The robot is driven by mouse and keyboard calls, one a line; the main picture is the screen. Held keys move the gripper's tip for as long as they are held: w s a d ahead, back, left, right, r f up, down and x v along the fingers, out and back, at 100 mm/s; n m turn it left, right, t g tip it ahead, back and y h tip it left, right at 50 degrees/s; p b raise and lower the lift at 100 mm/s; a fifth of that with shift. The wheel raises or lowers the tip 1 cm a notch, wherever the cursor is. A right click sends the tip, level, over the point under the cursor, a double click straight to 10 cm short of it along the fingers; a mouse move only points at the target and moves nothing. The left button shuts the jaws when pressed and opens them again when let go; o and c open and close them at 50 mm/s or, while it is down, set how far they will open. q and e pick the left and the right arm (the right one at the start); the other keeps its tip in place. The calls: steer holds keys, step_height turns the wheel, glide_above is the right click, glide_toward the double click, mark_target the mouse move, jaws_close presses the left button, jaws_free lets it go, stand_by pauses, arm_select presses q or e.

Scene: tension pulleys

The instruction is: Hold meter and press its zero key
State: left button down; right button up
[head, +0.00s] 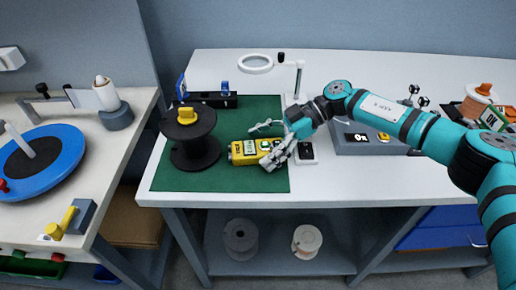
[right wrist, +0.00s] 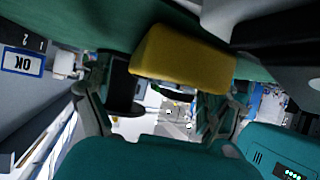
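The yellow meter (head: 243,152) lies on the green mat (head: 232,181), to the right of a dark spool. It has a light display and small keys on its face. My right gripper (head: 273,162) is at the meter's right end and hides part of it. In the right wrist view, a plain yellow end of the meter (right wrist: 185,58) shows between and above my right gripper's spread fingers (right wrist: 165,105). I cannot tell whether the fingers press on it. My left gripper is not in view.
A dark spool with a yellow knob (head: 192,140) stands left of the meter. A small black-faced device (head: 306,152) lies just right of my gripper. A white stand (head: 297,82) and a grey console (head: 352,140) are behind. The mat's front strip is clear.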

steer(key=c, duration=0.9)
steer(key=shift+f, duration=0.1)
steer(key=shift+c, duration=0.2)
steer(key=shift+s+f, duration=0.15)
steer(key=shift+f, duration=0.05)
stand_by(0.5)
